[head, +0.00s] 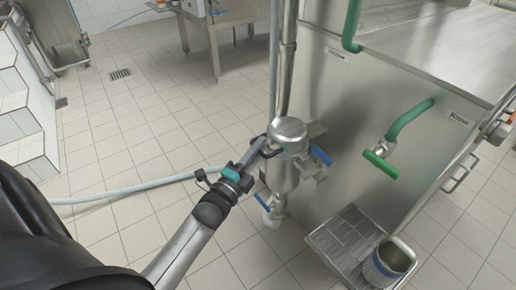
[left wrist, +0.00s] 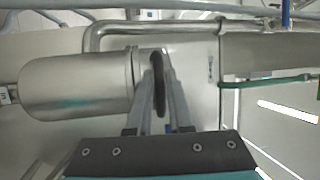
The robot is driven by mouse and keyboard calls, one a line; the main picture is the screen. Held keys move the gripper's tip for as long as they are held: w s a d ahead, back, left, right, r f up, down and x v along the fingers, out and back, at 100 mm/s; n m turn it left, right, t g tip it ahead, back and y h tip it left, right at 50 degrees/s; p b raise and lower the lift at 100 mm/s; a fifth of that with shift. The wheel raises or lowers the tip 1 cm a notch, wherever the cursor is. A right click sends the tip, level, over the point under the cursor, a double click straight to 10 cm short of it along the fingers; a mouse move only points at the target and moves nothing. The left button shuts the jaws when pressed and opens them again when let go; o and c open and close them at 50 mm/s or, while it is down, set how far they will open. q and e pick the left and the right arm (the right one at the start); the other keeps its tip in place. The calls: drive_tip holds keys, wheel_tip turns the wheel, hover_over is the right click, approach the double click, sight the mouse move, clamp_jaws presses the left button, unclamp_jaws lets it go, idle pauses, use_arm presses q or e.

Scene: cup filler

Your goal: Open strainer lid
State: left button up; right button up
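The steel strainer (head: 283,176) stands upright against the side of the large steel machine. Its domed lid (head: 288,129) sits on top of the body, with a dark handle on its left side. My left gripper (head: 264,147) reaches in from the lower left to this handle. In the left wrist view the dark loop handle (left wrist: 158,85) lies between the two fingers, which close in on it from both sides with little gap visible. The steel cylinder of the strainer (left wrist: 75,86) shows to the left there. My right gripper is not in view.
A blue-handled valve (head: 320,156) is right of the lid, and another (head: 262,203) is below. A green-handled hose fitting (head: 380,163) sticks out of the machine. A drain tray (head: 345,238) and metal bucket (head: 392,258) stand lower right. Tiled floor on the left is mostly free, crossed by a grey hose (head: 120,193).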

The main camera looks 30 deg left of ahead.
use_arm(q)
clamp_jaws()
idle(1.0)
